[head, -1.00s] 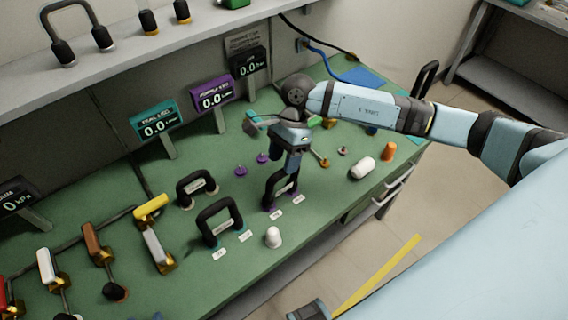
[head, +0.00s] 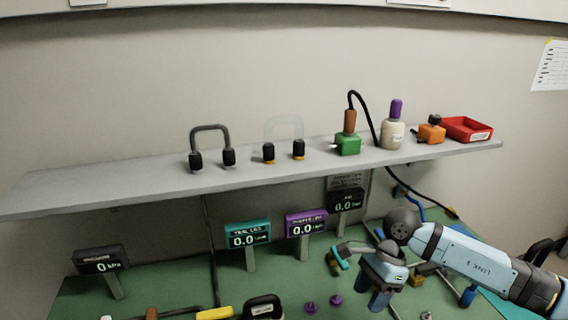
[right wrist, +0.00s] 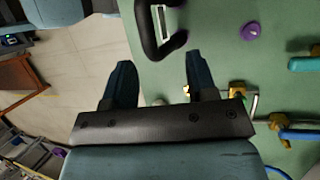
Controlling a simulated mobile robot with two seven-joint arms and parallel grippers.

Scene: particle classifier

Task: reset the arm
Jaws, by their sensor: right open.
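My right arm reaches in from the right in the head view, over the green bench (head: 190,278). My right gripper (head: 380,298) hangs downward there, its tips near the bottom edge of the picture. In the right wrist view my right gripper (right wrist: 158,68) has its two dark fingers well apart with nothing between them. A black handle (right wrist: 150,40) with a white label lies just beyond the fingertips, apart from them. My left gripper is not in view.
Teal (head: 247,235), purple (head: 305,223) and black (head: 345,200) displays stand along the wall. A grey shelf (head: 110,185) above holds handles, a green block (head: 348,144), a bottle (head: 392,134) and a red tray (head: 467,128). Purple knobs (head: 336,300) sit left of my gripper.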

